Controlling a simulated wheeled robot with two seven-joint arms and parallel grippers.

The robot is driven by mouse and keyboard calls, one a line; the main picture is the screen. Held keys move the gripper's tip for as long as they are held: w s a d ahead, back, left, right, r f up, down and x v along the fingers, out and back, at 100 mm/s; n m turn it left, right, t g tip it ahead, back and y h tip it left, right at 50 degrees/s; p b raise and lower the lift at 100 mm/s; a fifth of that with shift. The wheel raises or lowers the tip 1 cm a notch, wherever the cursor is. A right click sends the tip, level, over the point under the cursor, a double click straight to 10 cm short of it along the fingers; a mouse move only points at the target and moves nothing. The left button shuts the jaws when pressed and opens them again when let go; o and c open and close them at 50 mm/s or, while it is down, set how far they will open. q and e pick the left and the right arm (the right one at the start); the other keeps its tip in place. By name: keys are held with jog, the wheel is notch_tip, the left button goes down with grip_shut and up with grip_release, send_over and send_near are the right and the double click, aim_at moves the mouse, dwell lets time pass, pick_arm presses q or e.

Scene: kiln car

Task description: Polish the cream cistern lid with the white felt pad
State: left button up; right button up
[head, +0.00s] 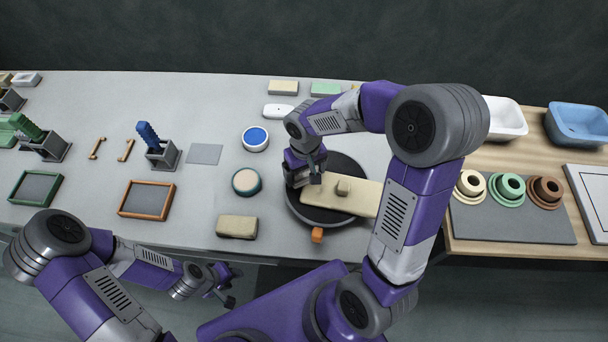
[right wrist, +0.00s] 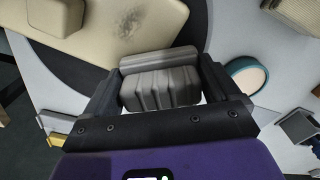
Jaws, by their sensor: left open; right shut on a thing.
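The cream cistern lid (head: 362,197) lies on a dark round turntable (head: 347,165), its knob (head: 343,187) upward. The right wrist view shows the lid (right wrist: 140,40) with a dark smudge on its face. My right gripper (head: 303,178) is over the lid's left end, shut on a ribbed block (right wrist: 160,88), apparently the felt pad, which looks grey in shade. I cannot tell whether the pad touches the lid. My left gripper (head: 222,287) is open and empty, low in front of the table's near edge.
A tan block (head: 237,226), a round teal-rimmed dish (head: 246,181) and a blue-topped white dish (head: 255,138) stand to the left. Coloured rings (head: 508,187) lie on a grey mat at right.

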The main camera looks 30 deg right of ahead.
jog(key=shift+w+d, duration=0.1)
jog(key=shift+w, duration=0.1)
jog(key=shift+f, duration=0.1)
dwell(0.4)
jog(key=shift+d, duration=0.1)
jog(key=shift+s+d, duration=1.45)
jog(key=shift+d, duration=0.2)
jog(key=shift+w+a, duration=0.1)
jog(key=shift+w+a, duration=0.7)
jog(key=shift+a, duration=0.15)
jog(key=shift+w+a, duration=0.65)
jog(key=shift+a, duration=0.2)
